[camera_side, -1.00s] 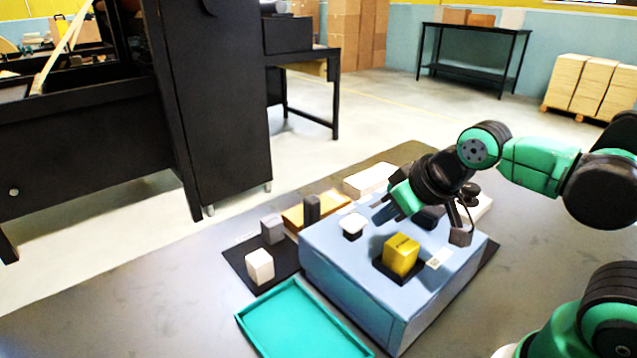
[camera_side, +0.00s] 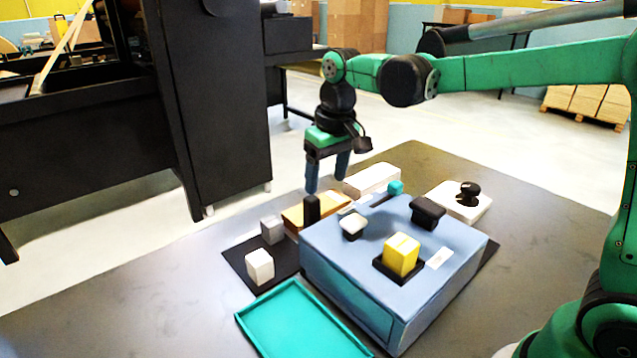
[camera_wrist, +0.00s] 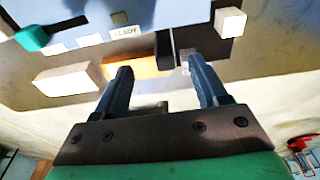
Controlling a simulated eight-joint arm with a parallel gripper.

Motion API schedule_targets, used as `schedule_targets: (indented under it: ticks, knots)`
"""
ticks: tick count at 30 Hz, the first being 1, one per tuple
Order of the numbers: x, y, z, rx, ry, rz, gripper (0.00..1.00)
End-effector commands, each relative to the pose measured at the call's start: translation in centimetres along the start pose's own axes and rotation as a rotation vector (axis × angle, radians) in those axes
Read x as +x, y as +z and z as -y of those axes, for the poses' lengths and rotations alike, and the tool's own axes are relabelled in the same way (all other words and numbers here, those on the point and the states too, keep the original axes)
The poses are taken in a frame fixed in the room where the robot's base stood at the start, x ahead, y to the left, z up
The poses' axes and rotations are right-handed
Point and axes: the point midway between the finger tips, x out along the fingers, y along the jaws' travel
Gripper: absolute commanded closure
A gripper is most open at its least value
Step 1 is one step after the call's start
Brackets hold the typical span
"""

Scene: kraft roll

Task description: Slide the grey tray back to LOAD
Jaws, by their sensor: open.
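My gripper (camera_side: 326,180) is open and empty, pointing down above the back-left side of the blue-grey box (camera_side: 345,285). Its two fingers also show apart in the wrist view (camera_wrist: 158,68). An orange-brown plate (camera_side: 296,219) lies beside the box with a dark upright post (camera_side: 311,208) at its end. In the wrist view the plate (camera_wrist: 128,66) and the post (camera_wrist: 163,45) lie beyond the fingers, with no clear contact. I cannot pick out a plainly grey tray. A small label (camera_wrist: 125,32) shows in the wrist view, but I cannot read LOAD on it.
A black mat (camera_side: 236,268) carries a grey block (camera_side: 271,230) and a white block (camera_side: 260,265). A teal tray (camera_side: 300,322) lies in front; a white block (camera_side: 371,180) lies behind.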

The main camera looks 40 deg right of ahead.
Motion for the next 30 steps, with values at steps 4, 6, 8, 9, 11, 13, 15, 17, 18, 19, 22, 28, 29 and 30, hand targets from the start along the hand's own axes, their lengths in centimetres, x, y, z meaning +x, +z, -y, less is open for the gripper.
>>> schedule_targets:
  ticks: [4, 6, 8, 9, 11, 13, 15, 17, 18, 19, 22, 28, 29, 30]
  knots:
    - [2.0, -2.1, 0.2, 0.000, 0.001, 0.093, 0.34]
    - [2.7, -2.5, 0.2, 0.000, 0.002, 0.123, 0.34]
    - [3.1, -2.8, 0.3, 0.000, 0.002, 0.141, 0.34]
    - [3.4, -2.9, 0.3, 0.000, 0.003, 0.148, 0.34]
    - [3.8, -2.9, 0.3, 0.001, 0.003, 0.154, 0.34]
    - [4.4, -2.9, 0.3, 0.001, 0.003, 0.157, 0.34]
    - [5.3, -2.7, 0.3, 0.001, 0.003, 0.156, 0.34]
    - [6.1, -2.6, 0.3, 0.001, 0.003, 0.155, 0.34]
    - [6.7, -2.5, 0.3, 0.001, 0.003, 0.155, 0.34]
    - [7.1, -2.4, 0.3, 0.001, 0.003, 0.155, 0.34]
    - [8.2, -2.3, 0.3, 0.001, 0.003, 0.154, 0.34]
    - [9.1, -2.1, 0.3, 0.001, 0.003, 0.153, 0.34]
    - [9.1, -2.1, 0.3, 0.001, 0.003, 0.153, 0.34]
    - [9.0, -2.1, 0.3, 0.001, 0.003, 0.153, 0.34]
